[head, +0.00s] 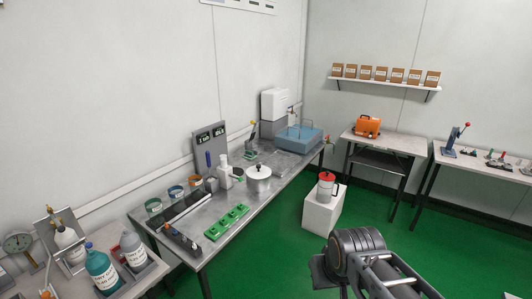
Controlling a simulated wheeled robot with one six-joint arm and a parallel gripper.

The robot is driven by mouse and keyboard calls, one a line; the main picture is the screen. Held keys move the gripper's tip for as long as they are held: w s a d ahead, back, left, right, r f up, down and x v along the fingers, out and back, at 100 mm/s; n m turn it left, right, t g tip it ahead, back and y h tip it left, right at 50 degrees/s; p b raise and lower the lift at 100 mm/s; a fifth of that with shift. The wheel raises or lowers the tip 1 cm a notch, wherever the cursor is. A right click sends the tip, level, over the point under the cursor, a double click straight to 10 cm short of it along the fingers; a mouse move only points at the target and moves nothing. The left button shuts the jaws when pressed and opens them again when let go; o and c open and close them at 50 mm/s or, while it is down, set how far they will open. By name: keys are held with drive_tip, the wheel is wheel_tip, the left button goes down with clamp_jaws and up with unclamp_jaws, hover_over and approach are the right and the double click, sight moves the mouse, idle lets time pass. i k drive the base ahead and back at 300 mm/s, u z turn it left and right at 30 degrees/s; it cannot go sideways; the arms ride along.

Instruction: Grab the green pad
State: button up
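A flat green piece with several raised or recessed spots (227,222) lies near the front edge of the long grey table (207,244); it is the largest green thing on the tabletop. A smaller green patch (249,154) shows farther back on the same table, too small to make out. Dark and grey links of my own arm show at the bottom right, over the green floor and well apart from the table. I cannot make out any gripper fingers, and nothing held is visible.
A white pot (258,179) stands behind the green piece, and a dark rack (181,240) is to its left. A blue tub (298,138) is at the table's far end. A white pedestal (321,212) with a red-and-white can (326,186) stands right of the table.

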sight(249, 154)
drive_tip(key=z, duration=0.7)
drive_tip(key=i, duration=2.45)
drive_tip(key=u, duration=1.35)
drive_tip(key=i, duration=0.85)
drive_tip(key=u, duration=0.85)
